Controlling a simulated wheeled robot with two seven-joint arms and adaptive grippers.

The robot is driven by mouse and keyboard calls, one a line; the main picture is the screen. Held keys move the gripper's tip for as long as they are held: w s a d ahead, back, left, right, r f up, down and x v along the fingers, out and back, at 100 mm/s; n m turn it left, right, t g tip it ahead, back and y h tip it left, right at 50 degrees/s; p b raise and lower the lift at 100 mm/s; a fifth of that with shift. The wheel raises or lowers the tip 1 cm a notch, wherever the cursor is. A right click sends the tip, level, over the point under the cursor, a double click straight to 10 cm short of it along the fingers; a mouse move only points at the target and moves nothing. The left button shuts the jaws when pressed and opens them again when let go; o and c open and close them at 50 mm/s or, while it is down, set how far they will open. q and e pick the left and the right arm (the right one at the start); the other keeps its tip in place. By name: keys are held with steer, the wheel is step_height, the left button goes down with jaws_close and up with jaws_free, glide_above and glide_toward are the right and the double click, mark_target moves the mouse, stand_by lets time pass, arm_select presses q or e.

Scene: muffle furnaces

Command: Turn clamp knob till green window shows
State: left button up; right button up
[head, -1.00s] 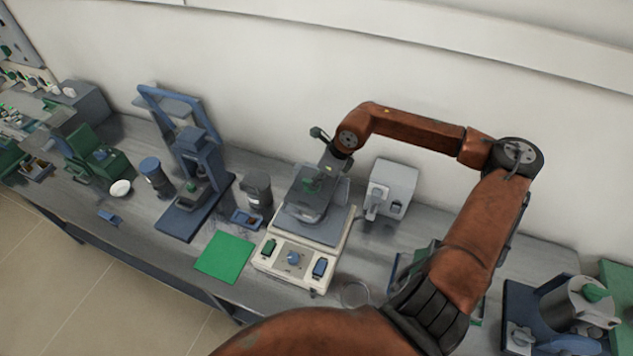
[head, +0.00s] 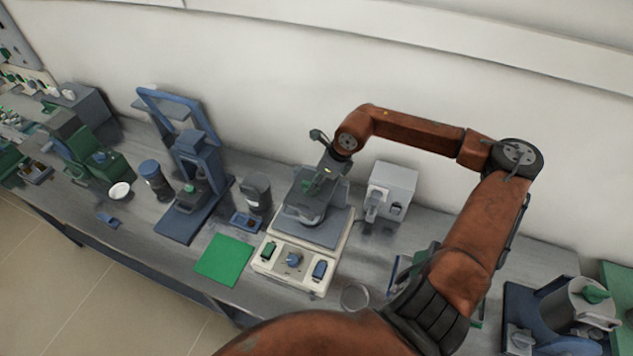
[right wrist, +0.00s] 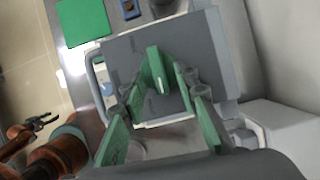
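The clamp knob (right wrist: 160,82) is an upright green bar with a small pale mark, above a grey plate in the right wrist view. My right gripper (right wrist: 162,92) is open, its green-padded fingers on either side of the knob with gaps visible. Contact cannot be made out. In the head view my right gripper (head: 315,186) is over the grey plate (head: 318,232) of a white-based device (head: 288,277) and largely hides the knob. No green window can be made out. My left gripper (right wrist: 40,122) shows small at the left of the right wrist view, fingers apart.
A green mat (head: 224,259) lies left of the device. A grey box (head: 393,184) stands close on its right. A blue-framed press (head: 192,165) and a dark jar (head: 257,189) stand to the left. A round glass dish (head: 355,296) lies at the front right.

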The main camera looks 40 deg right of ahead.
steer(key=shift+d+r, duration=0.1)
steer(key=v, duration=0.4)
steer(key=shift+s+d+r, duration=0.25)
steer(key=shift+s+r, duration=0.05)
steer(key=a+v, duration=0.1)
steer(key=v, duration=0.6)
steer(key=shift+d, duration=0.35)
